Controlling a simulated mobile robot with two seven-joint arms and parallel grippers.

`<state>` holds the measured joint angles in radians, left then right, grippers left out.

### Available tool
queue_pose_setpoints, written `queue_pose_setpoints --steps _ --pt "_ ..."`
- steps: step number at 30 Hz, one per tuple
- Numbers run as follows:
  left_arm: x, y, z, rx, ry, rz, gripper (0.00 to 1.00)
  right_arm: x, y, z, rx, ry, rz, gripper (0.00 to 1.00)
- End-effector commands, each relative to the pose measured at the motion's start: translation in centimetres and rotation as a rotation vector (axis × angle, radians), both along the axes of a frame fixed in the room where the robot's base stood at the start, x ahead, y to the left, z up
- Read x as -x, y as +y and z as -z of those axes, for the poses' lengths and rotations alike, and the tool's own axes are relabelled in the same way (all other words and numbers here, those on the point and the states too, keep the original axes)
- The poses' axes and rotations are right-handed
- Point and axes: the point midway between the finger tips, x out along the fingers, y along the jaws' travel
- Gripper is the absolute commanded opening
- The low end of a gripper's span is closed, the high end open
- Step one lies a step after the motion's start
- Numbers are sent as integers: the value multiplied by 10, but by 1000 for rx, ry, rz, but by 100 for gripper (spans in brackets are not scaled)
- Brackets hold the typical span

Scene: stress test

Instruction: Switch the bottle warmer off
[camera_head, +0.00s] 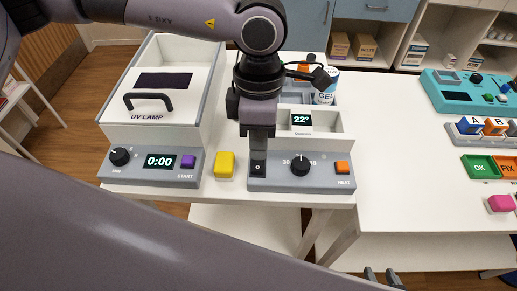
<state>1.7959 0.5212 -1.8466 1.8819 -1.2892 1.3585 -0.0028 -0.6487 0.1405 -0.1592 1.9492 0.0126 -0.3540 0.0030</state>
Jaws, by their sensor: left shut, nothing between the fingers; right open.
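The bottle warmer (325,183) is the white and grey unit in the middle of the table, with a small display (301,119) reading 22°. Its front panel has a black dial (300,165), an orange HEAT button (342,167) and, at the left, a dark switch (257,170) marked "0". My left gripper (258,156) is shut and empty, pointing down just above or at the switch; I cannot tell whether it touches. It hides the panel behind it. My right gripper (382,277) is at the bottom edge, only its fingertips showing, open and apart from the warmer.
A UV lamp box (152,120) with dial and START button stands left. A yellow block (225,165) lies between it and the warmer. A GEL jar (326,90) is behind. A teal device (455,95) and coloured blocks are at right. The table's middle right is clear.

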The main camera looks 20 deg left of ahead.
Motion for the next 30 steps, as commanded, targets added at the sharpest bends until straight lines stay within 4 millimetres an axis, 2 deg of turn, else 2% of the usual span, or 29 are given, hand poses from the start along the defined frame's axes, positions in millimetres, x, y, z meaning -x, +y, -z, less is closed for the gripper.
queue_pose_setpoints --steps 3,7,20,23,30 --pt "3 -1 15 0 2 0 0 0 0 -4 0 0 0 43" --pt "4 -1 25 1 1 -1 0 0 0 -5 0 0 0 43" --pt "4 -1 29 1 -1 0 0 0 0 -4 0 0 0 43" --pt "4 -1 32 -3 -15 2 0 0 0 3 0 0 0 43" --pt "4 -1 44 -28 -98 4 0 0 0 35 -1 1 1 43"
